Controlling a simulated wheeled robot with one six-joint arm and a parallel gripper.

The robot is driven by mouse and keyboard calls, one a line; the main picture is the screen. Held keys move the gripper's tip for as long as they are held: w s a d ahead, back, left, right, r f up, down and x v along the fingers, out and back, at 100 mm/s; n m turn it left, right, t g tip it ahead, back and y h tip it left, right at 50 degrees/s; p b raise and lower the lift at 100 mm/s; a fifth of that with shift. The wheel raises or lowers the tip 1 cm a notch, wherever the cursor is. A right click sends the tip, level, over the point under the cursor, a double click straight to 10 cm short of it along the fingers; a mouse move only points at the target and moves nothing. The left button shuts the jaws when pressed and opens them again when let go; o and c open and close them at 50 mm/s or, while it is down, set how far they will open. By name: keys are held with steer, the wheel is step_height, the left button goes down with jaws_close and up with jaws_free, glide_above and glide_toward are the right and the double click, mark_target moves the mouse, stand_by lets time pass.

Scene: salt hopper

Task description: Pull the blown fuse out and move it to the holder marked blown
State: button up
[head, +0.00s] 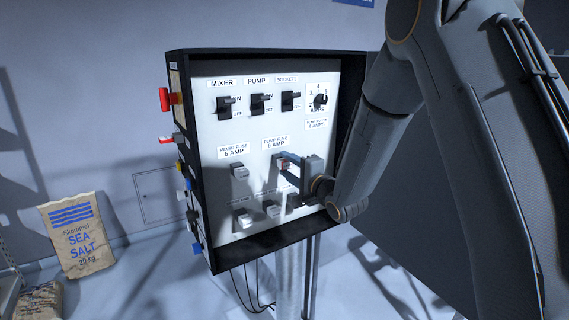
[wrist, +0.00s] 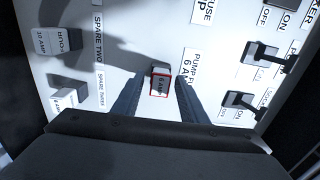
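The pump fuse (wrist: 160,84), a small grey block marked 6 AMP with a red-edged face, sits in its holder on the white panel. In the head view the pump fuse (head: 284,165) is partly hidden by the fingers. My gripper (wrist: 158,102) is open, with one finger on each side of the fuse and gaps showing between. In the head view my gripper (head: 289,168) reaches the panel from the right. The mixer fuse (head: 239,172) is to the left. I cannot make out a label reading blown in either view.
A lower row has grey fuses, one at left (head: 243,218) and one in the middle (head: 272,208). Black switches (head: 260,104) and a rotary knob (head: 320,100) are above. The dark box rim (head: 290,243) surrounds the panel. A sea salt bag (head: 78,235) stands at left.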

mark_target(288, 165)
steer(key=shift+c, duration=0.4)
jaws_close()
steer(key=shift+s+d, duration=0.15)
steer(key=shift+p+v, duration=0.75)
steer(key=shift+v, duration=1.75)
